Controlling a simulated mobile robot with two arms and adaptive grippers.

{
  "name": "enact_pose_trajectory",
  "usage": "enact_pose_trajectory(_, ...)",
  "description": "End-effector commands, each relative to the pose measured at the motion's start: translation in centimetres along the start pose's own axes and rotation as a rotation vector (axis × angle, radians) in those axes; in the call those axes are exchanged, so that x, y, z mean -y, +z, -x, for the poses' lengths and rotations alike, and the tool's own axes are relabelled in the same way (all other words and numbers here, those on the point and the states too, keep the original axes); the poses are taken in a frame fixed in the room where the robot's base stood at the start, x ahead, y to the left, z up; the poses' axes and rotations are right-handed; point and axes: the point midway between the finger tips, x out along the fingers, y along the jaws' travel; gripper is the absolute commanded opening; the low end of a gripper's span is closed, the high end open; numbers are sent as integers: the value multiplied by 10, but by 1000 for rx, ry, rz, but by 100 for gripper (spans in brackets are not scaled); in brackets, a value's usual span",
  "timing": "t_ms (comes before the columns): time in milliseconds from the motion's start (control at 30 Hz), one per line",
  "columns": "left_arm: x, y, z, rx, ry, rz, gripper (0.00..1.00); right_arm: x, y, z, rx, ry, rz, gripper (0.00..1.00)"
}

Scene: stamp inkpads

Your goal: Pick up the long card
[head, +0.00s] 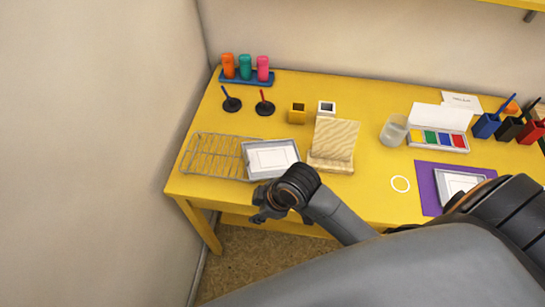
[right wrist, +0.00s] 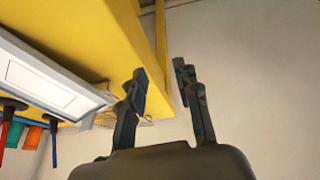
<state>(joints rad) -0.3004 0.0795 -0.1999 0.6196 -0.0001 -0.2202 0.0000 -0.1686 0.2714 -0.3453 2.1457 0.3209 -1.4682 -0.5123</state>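A grey tray (head: 248,172) near the table's left front holds a white card (head: 272,158) with a thin printed outline. The tray (right wrist: 75,92) and card (right wrist: 38,86) also show at the left of the right wrist view. A second grey tray (head: 440,192) with a white card (head: 460,183) lies at the right, partly hidden by my arm. I cannot tell which card is the long one. My right gripper (head: 264,208) is at the table's front edge, just in front of the left tray. Its fingers (right wrist: 160,72) are apart and empty. My left gripper is out of view.
A wire rack (head: 208,155) stands left of the left tray. A wooden stand (head: 333,140) is to its right. A wall borders the left.

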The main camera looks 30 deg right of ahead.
Motion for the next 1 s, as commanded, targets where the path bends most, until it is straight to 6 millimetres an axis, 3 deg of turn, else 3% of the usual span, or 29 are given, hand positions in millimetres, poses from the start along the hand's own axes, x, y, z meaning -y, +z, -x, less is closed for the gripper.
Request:
enact_pose_trajectory(100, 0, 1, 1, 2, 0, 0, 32, -18, -40, 5, -41, -41, 351, 32)
enact_pose_trajectory(200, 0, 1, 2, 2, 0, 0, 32, -33, -64, 12, -58, -84, 668, 32)
enact_pose_trajectory(333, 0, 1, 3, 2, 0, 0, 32, -58, -83, 27, -55, -137, 1050, 32)
enact_pose_trajectory(500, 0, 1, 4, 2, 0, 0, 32, -102, -91, 58, -32, -218, 1480, 32)
enact_pose_trajectory(700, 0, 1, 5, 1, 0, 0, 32, -149, -90, 101, -28, -302, 1807, 32)
enact_pose_trajectory(800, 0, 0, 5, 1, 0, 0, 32, -161, -89, 115, -36, -326, 1890, 32)
enact_pose_trajectory(900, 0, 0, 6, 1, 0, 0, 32, -166, -88, 121, -42, -337, 1930, 32)
enact_pose_trajectory(1000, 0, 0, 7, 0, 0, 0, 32, -165, -85, 113, -46, -345, 1940, 32)
